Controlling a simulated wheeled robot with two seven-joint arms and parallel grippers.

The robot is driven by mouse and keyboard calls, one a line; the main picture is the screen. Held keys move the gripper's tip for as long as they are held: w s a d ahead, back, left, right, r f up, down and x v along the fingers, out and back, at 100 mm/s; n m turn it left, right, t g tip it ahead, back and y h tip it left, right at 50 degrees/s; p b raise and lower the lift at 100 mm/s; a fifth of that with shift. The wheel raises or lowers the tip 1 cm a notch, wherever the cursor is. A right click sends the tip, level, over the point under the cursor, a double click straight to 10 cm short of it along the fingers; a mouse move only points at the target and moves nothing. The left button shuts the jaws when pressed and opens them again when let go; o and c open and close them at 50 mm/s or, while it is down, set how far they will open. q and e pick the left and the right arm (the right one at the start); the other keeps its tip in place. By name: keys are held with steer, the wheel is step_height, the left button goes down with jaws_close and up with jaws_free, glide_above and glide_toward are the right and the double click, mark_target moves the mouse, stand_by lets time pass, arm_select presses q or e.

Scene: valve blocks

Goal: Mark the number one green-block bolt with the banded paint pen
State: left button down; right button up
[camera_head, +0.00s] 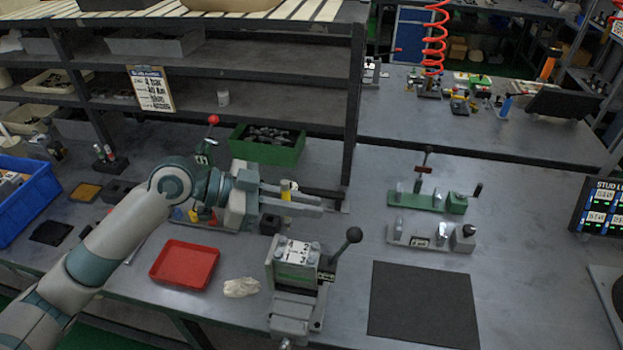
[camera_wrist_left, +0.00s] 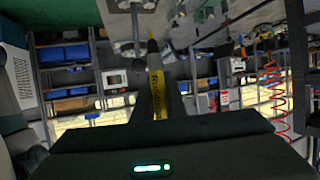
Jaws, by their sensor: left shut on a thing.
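My left gripper (camera_head: 316,203) reaches in from the left above the bench and is shut on a yellow pen (camera_head: 287,189). In the left wrist view the pen (camera_wrist_left: 157,85) shows yellow with black lettering and a dark tip, between the fingers. Below the gripper in the head view, apart from it, a metal block with a green front (camera_head: 291,271) sits in a grey vise (camera_head: 290,305). Several bolt heads and a white label show on its top; the bolt numbers are too small to read. My right gripper is not in view.
A black-handled lever (camera_head: 352,235) rises right of the block. A red tray (camera_head: 185,264) and crumpled cloth (camera_head: 241,287) lie left of the vise. A black mat (camera_head: 423,303) lies empty at right. Green (camera_head: 427,201) and grey (camera_head: 432,236) fixtures stand behind it. A shelf post (camera_head: 352,120) stands behind the gripper.

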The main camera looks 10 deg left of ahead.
arm_select(q)
steer(key=shift+s+a+m+g+p, duration=0.4)
steer(key=shift+s+a+g+p, duration=0.1)
steer(key=shift+s+a, duration=0.6)
steer(key=shift+d+f, duration=0.1)
steer(key=shift+f+b, duration=2.45)
steer(key=shift+f, duration=0.2)
steer(key=shift+f+b, duration=0.25)
steer(key=shift+b, duration=0.05)
